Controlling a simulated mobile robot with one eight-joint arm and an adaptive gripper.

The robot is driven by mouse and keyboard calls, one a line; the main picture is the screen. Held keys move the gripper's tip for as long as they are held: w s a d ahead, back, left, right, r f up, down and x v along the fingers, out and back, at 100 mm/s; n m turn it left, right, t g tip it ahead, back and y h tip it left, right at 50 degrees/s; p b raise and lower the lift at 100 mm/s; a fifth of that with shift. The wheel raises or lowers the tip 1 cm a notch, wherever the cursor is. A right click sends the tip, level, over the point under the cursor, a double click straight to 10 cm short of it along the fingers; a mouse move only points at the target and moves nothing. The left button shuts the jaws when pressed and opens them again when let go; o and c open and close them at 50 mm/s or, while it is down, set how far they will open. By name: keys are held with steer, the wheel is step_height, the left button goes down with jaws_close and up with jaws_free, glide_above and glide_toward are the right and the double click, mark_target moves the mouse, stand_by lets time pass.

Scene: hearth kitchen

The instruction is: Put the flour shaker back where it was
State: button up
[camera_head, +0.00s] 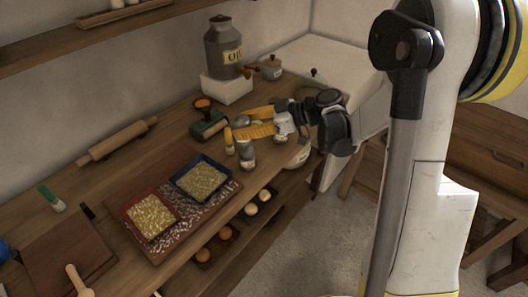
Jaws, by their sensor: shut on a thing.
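My gripper (287,110) reaches in from the right over the far right part of the wooden counter. It is shut on a small pale jar (282,124), which looks like the flour shaker. The jar is upright and partly hidden by the gripper. I cannot tell whether its base touches the counter. A grey-and-white shaker (246,154) stands to its left, near the front edge. A slim yellow-capped bottle (228,142) stands beside that shaker.
A yellow patterned cloth (256,131) lies behind the shakers. A dark green box-like item (208,127) is left of it. An oil can (224,48) stands on a white block at the back. A speckled board (130,222) holds two grain-filled trays. A white bowl (298,158) is near the front edge.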

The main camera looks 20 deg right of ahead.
steer(key=d+f+m+t+h, duration=0.3)
steer(key=d, duration=1.5)
steer(key=shift+m, duration=0.3)
steer(key=shift+w+a+f+b, duration=1.2)
steer(key=shift+a+f, duration=0.25)
steer(key=shift+f, duration=0.35)
steer(key=shift+w+a+f+b, duration=1.1)
steer(key=shift+a+f, duration=0.35)
steer(key=shift+f, duration=0.3)
steer(key=shift+w+a+f+b, duration=1.2)
steer(key=shift+a+f, duration=0.25)
steer(key=shift+f, duration=0.35)
steer(key=shift+f, duration=0.2)
steer(key=o, duration=0.9)
steer(key=shift+r, duration=0.1)
